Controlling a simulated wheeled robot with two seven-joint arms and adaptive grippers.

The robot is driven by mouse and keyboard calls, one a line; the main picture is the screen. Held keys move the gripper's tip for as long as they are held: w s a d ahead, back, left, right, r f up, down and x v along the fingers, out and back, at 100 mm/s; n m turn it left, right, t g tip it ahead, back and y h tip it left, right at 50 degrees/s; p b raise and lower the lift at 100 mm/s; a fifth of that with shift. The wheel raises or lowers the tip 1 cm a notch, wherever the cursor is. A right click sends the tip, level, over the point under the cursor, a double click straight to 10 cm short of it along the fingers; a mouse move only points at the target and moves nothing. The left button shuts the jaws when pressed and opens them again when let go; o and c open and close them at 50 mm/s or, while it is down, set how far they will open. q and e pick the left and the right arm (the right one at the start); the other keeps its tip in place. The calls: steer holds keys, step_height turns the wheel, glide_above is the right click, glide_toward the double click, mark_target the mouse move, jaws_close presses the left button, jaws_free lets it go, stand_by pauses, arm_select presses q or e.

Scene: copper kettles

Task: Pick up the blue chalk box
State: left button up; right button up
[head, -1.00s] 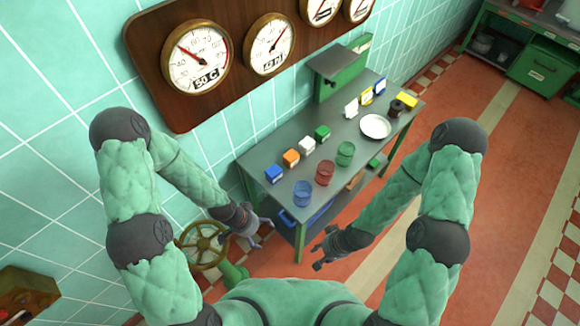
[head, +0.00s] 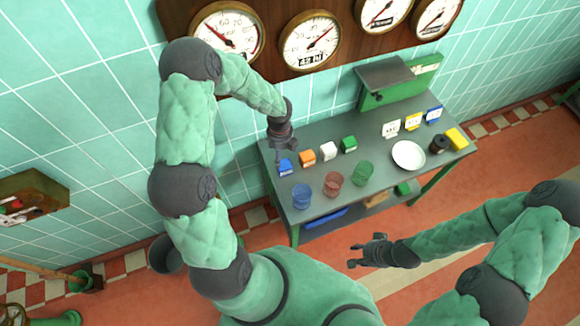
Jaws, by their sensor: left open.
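The blue chalk box (head: 285,168) stands on the grey table (head: 328,213) near its left end, at the left of a row of small boxes. My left gripper (head: 284,152) is open and points down right over the blue box, its fingers close to the box's top. I cannot tell whether the fingers touch it. My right gripper (head: 358,255) is empty in front of the table, over the floor, with its fingers apart.
Beside the blue box stand an orange box (head: 308,157), a white box (head: 328,150) and a green box (head: 348,144). In front are blue (head: 301,196), red (head: 333,184) and green (head: 363,173) cups. A white plate (head: 408,155) lies to the right.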

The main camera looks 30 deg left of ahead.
mark_target(284, 164)
arm_select(q)
step_height(284, 164, down, 5)
steer(key=shift+r+b, duration=0.1)
steer(key=shift+b, duration=0.5)
steer(key=f+b, duration=0.1)
steer(key=f, duration=0.1)
steer(key=d+f+b, duration=0.1)
steer(key=f, duration=0.1)
steer(key=shift+f, duration=0.2)
steer(key=shift+w+f, duration=0.1)
steer(key=shift+f, duration=0.3)
steer(key=shift+r, duration=0.1)
steer(key=shift+c, duration=0.2)
steer(key=c, duration=1.4)
